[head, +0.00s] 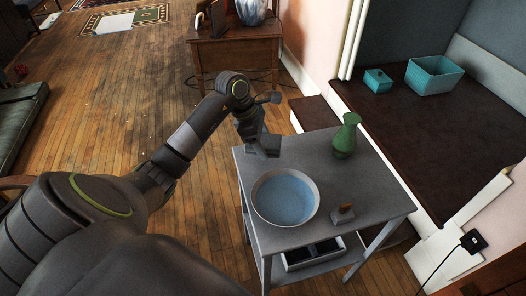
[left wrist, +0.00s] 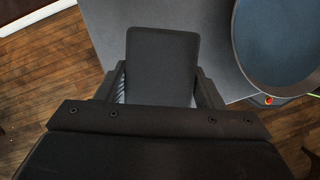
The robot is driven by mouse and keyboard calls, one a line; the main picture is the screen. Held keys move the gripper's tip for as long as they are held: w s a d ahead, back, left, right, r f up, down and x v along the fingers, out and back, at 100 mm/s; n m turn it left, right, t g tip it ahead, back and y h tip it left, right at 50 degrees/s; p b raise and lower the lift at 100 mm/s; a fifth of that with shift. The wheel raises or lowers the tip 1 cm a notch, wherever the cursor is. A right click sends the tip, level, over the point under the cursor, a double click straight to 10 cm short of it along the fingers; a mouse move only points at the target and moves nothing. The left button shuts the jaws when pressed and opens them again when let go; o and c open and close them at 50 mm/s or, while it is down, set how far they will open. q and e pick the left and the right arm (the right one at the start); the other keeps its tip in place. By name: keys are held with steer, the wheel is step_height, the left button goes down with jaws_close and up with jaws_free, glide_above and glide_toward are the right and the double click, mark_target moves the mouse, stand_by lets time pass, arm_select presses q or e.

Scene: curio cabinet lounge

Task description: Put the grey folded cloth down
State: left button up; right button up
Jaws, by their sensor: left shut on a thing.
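My left gripper (head: 262,140) is at the far left corner of a grey side table (head: 375,205). It is shut on the grey folded cloth, which shows in the left wrist view as a dark, flat rectangle (left wrist: 161,62) between the fingers. In that view the cloth overlaps the grey tabletop (left wrist: 215,40); I cannot tell whether it touches it. In the head view the cloth is hard to tell apart from the gripper. My right gripper is not in view.
On the table are a wide bowl with a blue inside (head: 285,198), a green vase (head: 345,136) and a small brown-and-grey object (head: 342,213). A white tray (head: 318,258) sits on the lower shelf. Bare tabletop lies between bowl and vase. Teal boxes (head: 432,78) stand on the dark bench.

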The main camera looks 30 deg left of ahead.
arm_select(q)
step_height(320, 180, down, 4)
steer(key=shift+f, duration=0.1)
